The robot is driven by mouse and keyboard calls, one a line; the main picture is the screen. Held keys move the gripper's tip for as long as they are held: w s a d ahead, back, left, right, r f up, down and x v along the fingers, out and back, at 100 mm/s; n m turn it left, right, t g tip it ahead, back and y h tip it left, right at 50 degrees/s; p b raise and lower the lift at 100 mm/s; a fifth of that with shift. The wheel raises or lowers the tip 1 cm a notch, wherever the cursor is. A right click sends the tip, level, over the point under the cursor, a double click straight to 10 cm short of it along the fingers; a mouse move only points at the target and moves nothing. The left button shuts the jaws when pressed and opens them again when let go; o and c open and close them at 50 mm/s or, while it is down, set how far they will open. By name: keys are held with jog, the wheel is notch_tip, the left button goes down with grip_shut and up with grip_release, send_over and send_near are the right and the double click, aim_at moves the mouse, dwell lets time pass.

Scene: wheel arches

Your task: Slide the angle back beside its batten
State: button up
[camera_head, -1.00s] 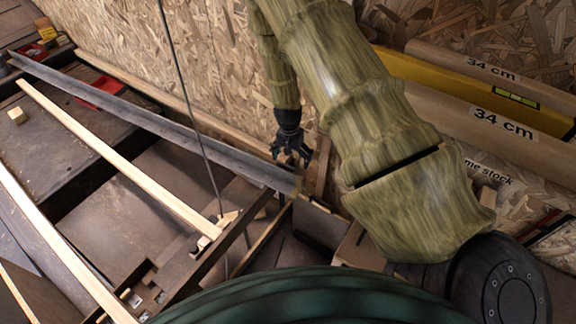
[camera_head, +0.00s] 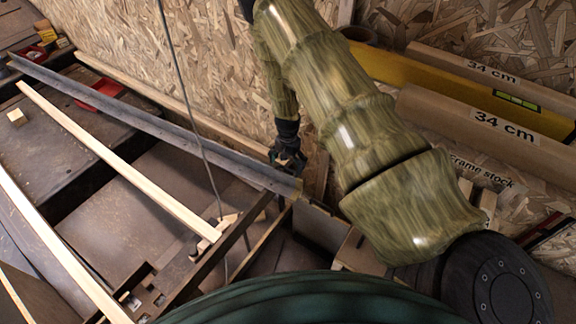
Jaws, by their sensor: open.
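The angle (camera_head: 150,121) is a long grey metal bar. It runs diagonally from the upper left to its near end at the middle of the view. A wooden batten (camera_head: 150,93) lies between it and the chipboard wall, with a dark gap between the two over much of their length. My gripper (camera_head: 287,163) is open at the wall side of the angle's near end, pointing down. Its fingers are small and dark, and whether they touch the angle cannot be told. My arm hides part of the wall behind.
Pale wooden strips (camera_head: 118,160) cross the dark bench frame (camera_head: 80,145) at left. A thin cable (camera_head: 190,100) hangs in front of the angle. A red tray (camera_head: 98,95) sits behind it. Cardboard tubes (camera_head: 480,130) and a yellow level (camera_head: 450,85) lie at right.

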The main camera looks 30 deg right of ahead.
jog(key=shift+f, duration=0.85)
jog(key=shift+c, duration=0.5)
